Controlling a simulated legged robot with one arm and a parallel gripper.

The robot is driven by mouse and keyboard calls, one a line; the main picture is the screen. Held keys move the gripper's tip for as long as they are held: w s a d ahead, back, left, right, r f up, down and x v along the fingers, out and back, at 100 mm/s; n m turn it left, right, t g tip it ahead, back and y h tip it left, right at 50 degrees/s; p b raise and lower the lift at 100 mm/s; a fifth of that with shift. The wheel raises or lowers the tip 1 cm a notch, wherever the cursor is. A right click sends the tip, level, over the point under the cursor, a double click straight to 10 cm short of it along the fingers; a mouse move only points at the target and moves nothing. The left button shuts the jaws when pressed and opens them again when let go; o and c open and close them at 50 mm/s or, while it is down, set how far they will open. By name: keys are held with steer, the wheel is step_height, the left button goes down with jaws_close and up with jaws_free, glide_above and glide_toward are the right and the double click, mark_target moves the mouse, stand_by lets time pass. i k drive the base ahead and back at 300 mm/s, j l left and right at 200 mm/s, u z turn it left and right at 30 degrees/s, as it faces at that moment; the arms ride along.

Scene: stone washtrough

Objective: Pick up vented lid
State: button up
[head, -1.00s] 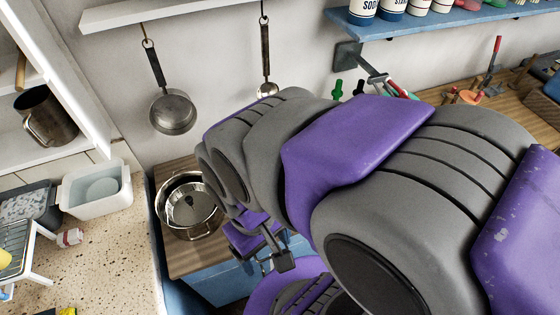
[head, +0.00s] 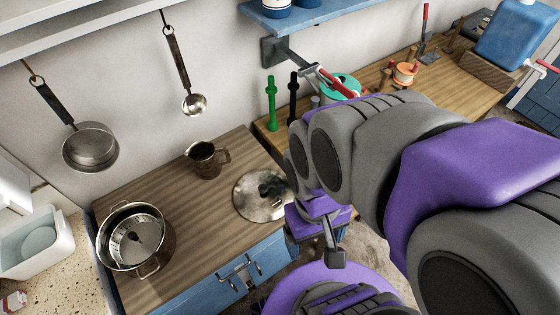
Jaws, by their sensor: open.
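A round silvery lid (head: 252,208) with a black knob lies on the wooden top of the blue cabinet, near its right end; it appears to be the vented lid. No vent holes can be made out. My gripper (head: 327,240) is just right of the lid in the picture, with a dark finger pointing down past the cabinet edge. It is open and holds nothing that I can see. My arm hides part of the gripper and touches the lid's right side in the picture; I cannot tell their real distance.
A steel pot (head: 160,242) stands at the left of the wooden top (head: 190,215), and a dark metal jug (head: 206,160) at the back. A pan (head: 90,147) and a ladle (head: 194,104) hang on the wall. Green and black bottle-like items (head: 271,104) stand behind the lid.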

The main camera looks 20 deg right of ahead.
mark_target(253, 194)
steer(key=u, duration=1.5)
steer(key=k+l, duration=0.35)
steer(key=k, duration=0.15)
steer(key=k+l, duration=0.35)
steer(key=k, duration=0.15)
steer(key=l, duration=0.5)
steer(key=i+l+u, duration=0.1)
steer(key=l, duration=0.4)
steer(key=i+l, duration=0.2)
